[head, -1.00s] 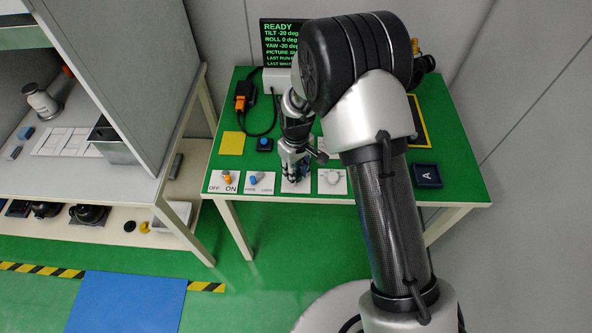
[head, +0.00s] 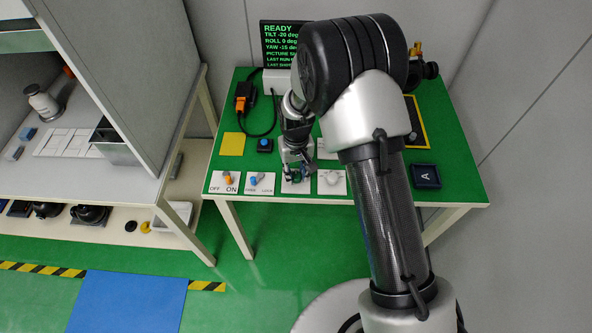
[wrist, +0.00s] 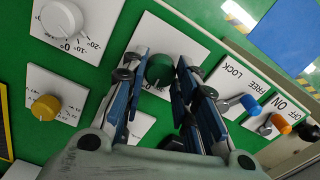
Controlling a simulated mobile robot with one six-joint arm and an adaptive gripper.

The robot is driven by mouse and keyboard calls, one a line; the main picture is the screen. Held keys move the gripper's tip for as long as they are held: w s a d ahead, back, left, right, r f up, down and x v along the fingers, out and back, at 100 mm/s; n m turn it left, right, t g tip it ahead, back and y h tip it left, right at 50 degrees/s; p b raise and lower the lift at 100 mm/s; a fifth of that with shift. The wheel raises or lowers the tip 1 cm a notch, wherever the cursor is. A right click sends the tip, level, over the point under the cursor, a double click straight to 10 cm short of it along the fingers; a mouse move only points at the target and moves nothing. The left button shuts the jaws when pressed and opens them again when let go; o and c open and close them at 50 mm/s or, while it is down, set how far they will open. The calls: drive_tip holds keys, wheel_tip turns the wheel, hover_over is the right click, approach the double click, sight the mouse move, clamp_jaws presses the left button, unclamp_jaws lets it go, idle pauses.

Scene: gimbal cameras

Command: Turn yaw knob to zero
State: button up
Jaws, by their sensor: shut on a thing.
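My gripper (head: 297,176) is over one of the white panels at the front edge of the green table. In the wrist view my gripper (wrist: 160,75) has its two blue fingers on either side of a green knob (wrist: 159,69), shut on it. The knob sits on a white panel (wrist: 152,36), its scale mostly hidden by the fingers. In the head view the gripper covers this knob. The display screen (head: 282,44) reads READY, tilt -20 deg, roll 0 deg and yaw -15 deg.
A white knob (wrist: 60,18) and a yellow knob (wrist: 45,108) stand on neighbouring panels. A blue FREE/LOCK lever (wrist: 250,103) and an orange OFF/ON lever (wrist: 281,124) are on the other side. A blue button (head: 264,145) and a yellow square (head: 233,144) lie behind.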

sight(296, 175)
drive_tip(key=shift+m, duration=0.6)
drive_tip(key=o, duration=1.1)
wheel_tip(296, 175, up, 12)
drive_tip(key=shift+r, duration=0.1)
idle(0.3)
